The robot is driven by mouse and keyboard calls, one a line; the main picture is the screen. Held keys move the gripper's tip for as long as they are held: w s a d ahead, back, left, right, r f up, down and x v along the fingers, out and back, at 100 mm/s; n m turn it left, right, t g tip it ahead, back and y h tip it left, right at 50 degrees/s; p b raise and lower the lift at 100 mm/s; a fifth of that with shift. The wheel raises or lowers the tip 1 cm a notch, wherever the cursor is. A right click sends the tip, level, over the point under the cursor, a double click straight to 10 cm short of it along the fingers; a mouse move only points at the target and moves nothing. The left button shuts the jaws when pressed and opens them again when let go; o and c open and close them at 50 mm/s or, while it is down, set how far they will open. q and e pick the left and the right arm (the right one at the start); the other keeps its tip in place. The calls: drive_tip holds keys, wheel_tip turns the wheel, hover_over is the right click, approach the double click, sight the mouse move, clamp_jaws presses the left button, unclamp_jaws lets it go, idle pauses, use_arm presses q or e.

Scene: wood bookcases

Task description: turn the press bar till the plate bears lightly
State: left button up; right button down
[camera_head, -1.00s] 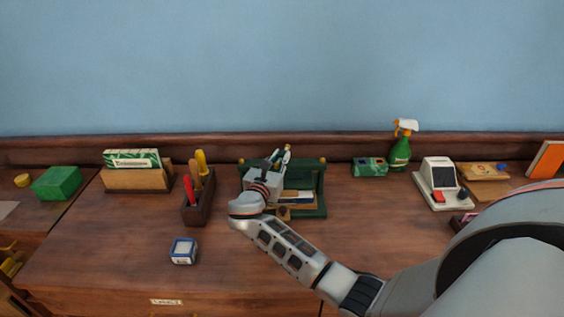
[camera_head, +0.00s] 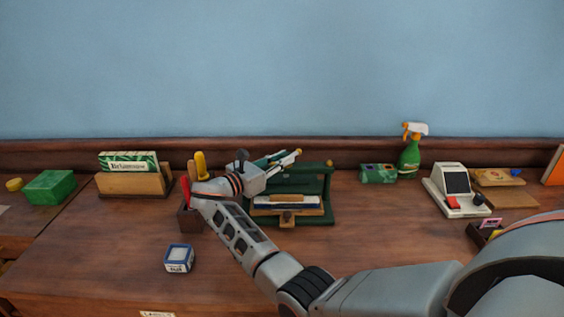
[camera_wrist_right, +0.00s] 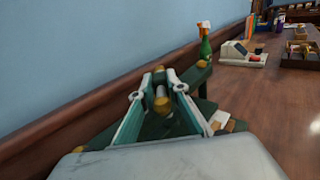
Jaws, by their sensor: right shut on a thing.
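The green press (camera_head: 318,207) stands on the brown desk, with a book and wooden boards (camera_head: 288,212) in its lower part. My right gripper (camera_head: 288,157) reaches over the top of the press from the left, and its arm covers the left side. In the right wrist view, the teal fingers (camera_wrist_right: 160,88) are shut on the press bar (camera_wrist_right: 161,104), a dark bar with a brass-coloured end between them. The plate is not clear behind the gripper, so I cannot tell whether it touches the book. My left gripper is not in view.
Left of the press stand a tool holder (camera_head: 190,222) with colourful handles, partly behind my arm, and a wooden box (camera_head: 135,184). A small blue-white box (camera_head: 179,259) lies in front. A green spray bottle (camera_head: 409,160) and a white card machine (camera_head: 452,190) stand to the right.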

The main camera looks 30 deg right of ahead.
sight(271, 164)
drive_tip(key=shift+r, duration=0.15)
drive_tip(key=c, duration=2)
unclamp_jaws()
drive_tip(key=shift+d, duration=0.1)
drive_tip(key=shift+o, duration=0.2)
drive_tip(key=v, duration=0.7)
drive_tip(key=shift+a, duration=0.3)
